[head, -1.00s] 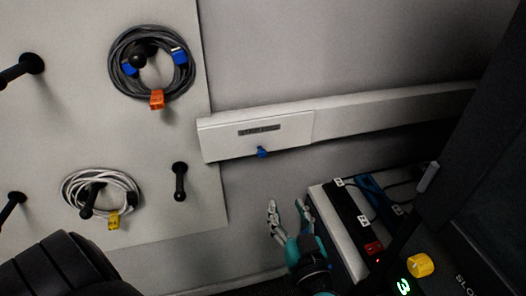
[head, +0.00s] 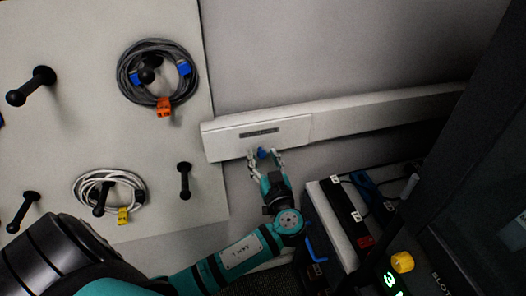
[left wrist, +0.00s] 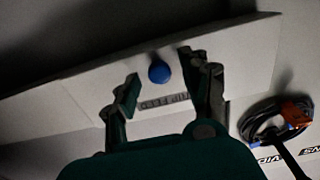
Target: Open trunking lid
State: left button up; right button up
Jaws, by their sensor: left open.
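The white trunking lid (head: 228,143) is on the wall trunking, with a dark label strip on its face. It lies flat along the trunking and looks shut. A blue tab (head: 262,153) sits at its lower edge. My left gripper (head: 264,157) is open at the tab, with a finger to either side. In the left wrist view the blue tab (left wrist: 159,72) shows between the open fingertips (left wrist: 160,70), with gaps beside it; I cannot tell if anything touches. The lid (left wrist: 245,60) fills the middle of that view. My right gripper is not in view.
A pegboard (head: 150,215) at the left holds a grey cable coil (head: 128,85) and a white cable coil (head: 80,188) on black pegs.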

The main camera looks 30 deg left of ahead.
pick_arm(q)
jog(key=shift+w+a, duration=0.3)
jog(key=shift+a, duration=0.1)
grip_shut()
